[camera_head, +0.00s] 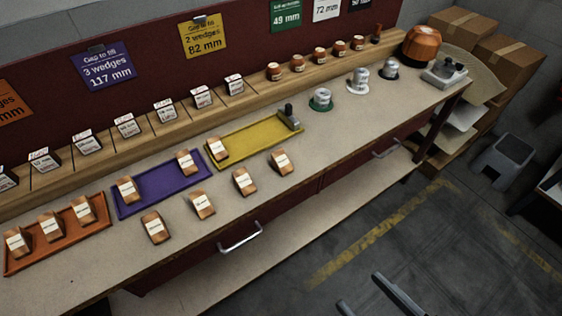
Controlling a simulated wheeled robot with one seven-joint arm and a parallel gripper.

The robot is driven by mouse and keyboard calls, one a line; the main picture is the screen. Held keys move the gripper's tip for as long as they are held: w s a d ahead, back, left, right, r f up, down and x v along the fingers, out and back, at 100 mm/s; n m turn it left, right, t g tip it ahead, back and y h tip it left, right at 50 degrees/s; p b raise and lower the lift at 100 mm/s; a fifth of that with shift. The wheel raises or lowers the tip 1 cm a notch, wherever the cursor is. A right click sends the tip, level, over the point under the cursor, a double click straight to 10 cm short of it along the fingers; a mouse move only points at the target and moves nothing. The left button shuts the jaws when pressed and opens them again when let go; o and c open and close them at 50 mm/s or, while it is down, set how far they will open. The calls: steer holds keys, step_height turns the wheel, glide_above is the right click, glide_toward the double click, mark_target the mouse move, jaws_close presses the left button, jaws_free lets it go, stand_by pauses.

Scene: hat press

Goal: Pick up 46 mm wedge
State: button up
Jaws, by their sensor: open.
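Several wooden wedges with white labels are on the bench; the labels are too small to read, so I cannot tell which is the 46 mm wedge. Loose ones lie along the front: a wedge (155,227), a second wedge (203,205), a third wedge (243,181) and one more wedge (281,162). Three more sit on the orange tray (97,228), two on the purple tray (155,194) and one on the yellow tray (255,143). My gripper (358,289) shows at the bottom edge, its two grey fingers apart and empty, over the floor in front of the bench.
The bench (340,135) has clear room right of the loose wedges. A wooden rack (185,116) with small label cards runs along the back. A dark-knobbed block (289,117) stands on the yellow tray's right end. A stool (502,155) stands at right.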

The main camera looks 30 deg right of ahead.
steer(key=w+d+r+g+p, duration=0.1)
steer(key=w+d, duration=0.1)
steer(key=w, duration=1.4)
steer(key=w+d+r+g+p, duration=0.1)
steer(key=w+d+r+p, duration=0.1)
steer(key=w, duration=1.4)
steer(key=w+d+r+g+p, duration=0.1)
steer(key=w+d, duration=0.1)
steer(key=w, duration=1.5)
steer(key=g, duration=1)
glide_above(283, 161)
steer(key=f, duration=0.7)
steer(key=shift+d+p, duration=0.25)
steer(key=shift+p, duration=0.1)
steer(key=shift+s+f+g, duration=0.1)
steer(key=shift+s+g, duration=0.3)
steer(key=shift+s+f, duration=0.1)
steer(key=shift+f, duration=0.15)
steer(key=f, duration=0.4)
steer(key=w+f+p, duration=0.1)
steer(key=f, duration=0.2)
steer(key=shift+a+f, duration=0.1)
steer(key=shift+a, duration=0.2)
jaws_close()
